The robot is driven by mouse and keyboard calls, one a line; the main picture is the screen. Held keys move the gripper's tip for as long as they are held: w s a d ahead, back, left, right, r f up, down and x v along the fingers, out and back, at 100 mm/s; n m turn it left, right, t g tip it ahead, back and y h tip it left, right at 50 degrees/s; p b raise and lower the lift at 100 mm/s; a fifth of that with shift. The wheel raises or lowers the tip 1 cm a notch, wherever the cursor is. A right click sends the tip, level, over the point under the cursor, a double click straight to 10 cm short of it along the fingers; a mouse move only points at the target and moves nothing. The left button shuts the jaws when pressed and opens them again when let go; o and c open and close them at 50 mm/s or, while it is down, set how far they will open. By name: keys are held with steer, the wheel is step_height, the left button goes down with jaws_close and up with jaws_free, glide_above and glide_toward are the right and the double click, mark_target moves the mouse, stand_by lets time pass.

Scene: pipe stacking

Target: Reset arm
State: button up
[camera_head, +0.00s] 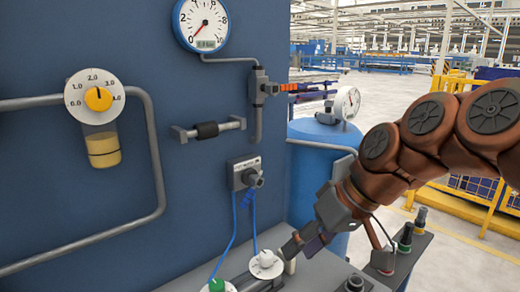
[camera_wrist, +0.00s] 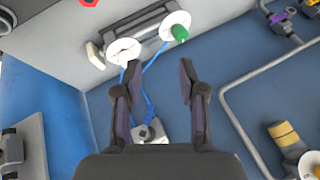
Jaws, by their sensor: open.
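My gripper (camera_head: 297,240) is above the grey ledge at the foot of the blue panel, close to a white disc (camera_head: 266,263) with a pale knob. In the wrist view its two fingers (camera_wrist: 160,75) stand apart with nothing held between them. Beyond the fingertips are that white disc (camera_wrist: 124,52) and a second disc (camera_wrist: 172,22) with a green knob (camera_wrist: 180,33). A grey bar (camera_wrist: 150,42) runs between the discs. In the head view the green knob (camera_head: 216,285) is at the bottom edge. I cannot tell whether the gripper touches anything.
The blue panel (camera_head: 200,180) carries a dial gauge (camera_head: 203,22), a regulator with a yellow cup (camera_head: 103,148), grey pipes and a valve (camera_head: 262,88). Thin blue hoses (camera_head: 252,215) hang from a socket (camera_head: 246,174). A blue tank (camera_head: 320,150) and push-buttons (camera_head: 405,238) lie near my arm.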

steer(key=s+d+f+m+g+h+p, duration=0.1)
steer(key=s+d+f+m+h+p, duration=0.1)
steer(key=s+d+p, duration=0.3)
steer(key=s+d+f+m+g+h+p, duration=0.2)
steer(key=s+d+f+m+h+p, duration=0.1)
steer(key=s, duration=1.1)
steer(key=d+h+p, duration=0.1)
steer(key=d+p, duration=0.1)
steer(key=p, duration=0.1)
steer(key=shift+s+d+f+g+p, duration=0.3)
steer(key=shift+f+p, duration=0.05)
steer(key=shift+p, duration=0.05)
